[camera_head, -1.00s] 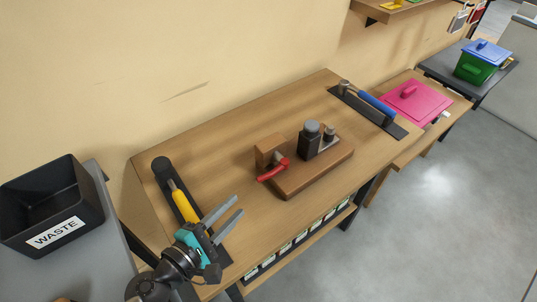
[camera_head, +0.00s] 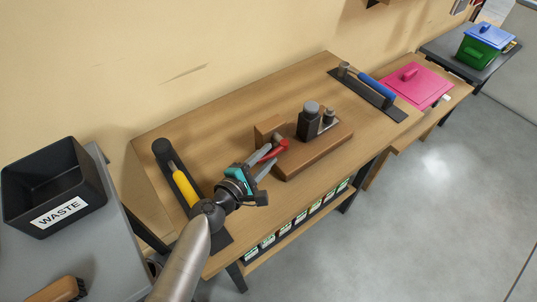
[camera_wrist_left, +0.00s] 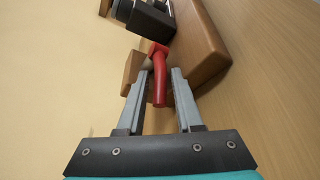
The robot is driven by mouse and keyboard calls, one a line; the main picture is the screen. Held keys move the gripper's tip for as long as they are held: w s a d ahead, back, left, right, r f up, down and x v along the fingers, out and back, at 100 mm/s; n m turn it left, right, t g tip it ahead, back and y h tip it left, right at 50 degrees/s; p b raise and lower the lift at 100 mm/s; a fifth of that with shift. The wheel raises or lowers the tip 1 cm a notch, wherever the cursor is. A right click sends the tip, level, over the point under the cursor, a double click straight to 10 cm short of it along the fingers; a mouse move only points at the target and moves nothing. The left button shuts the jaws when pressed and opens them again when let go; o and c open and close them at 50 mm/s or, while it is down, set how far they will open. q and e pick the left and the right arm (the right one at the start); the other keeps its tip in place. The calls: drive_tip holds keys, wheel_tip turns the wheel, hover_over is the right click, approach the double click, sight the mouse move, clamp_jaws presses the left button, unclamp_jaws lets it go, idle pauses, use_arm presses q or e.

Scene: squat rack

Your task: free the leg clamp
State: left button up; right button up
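The clamp stands on a wooden base (camera_head: 322,151) on the workbench, with an upright wooden block (camera_head: 267,127) at its left end. A red lever (camera_head: 283,146) sticks out from the block; it also shows in the wrist view (camera_wrist_left: 159,85). A black block with a grey round top (camera_head: 309,122) and a small metal cylinder (camera_head: 329,117) stand on the base's right part. My left gripper (camera_head: 273,154) is open, its fingers on either side of the red lever, with gaps visible in the wrist view (camera_wrist_left: 160,82). My right gripper is not in view.
A yellow-handled tool (camera_head: 183,187) lies in a dark holder at the bench's left; a blue-handled tool (camera_head: 377,86) lies at the back right. A black waste bin (camera_head: 52,190) stands left. A pink lid (camera_head: 416,85) is beyond the bench. The bench front is clear.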

use_arm(q)
drive_tip(key=shift+w+d+f, duration=0.1)
drive_tip(key=shift+w+d, duration=0.2)
drive_tip(key=shift+w, duration=0.2)
drive_tip(key=shift+c, duration=0.4)
clamp_jaws()
idle(0.8)
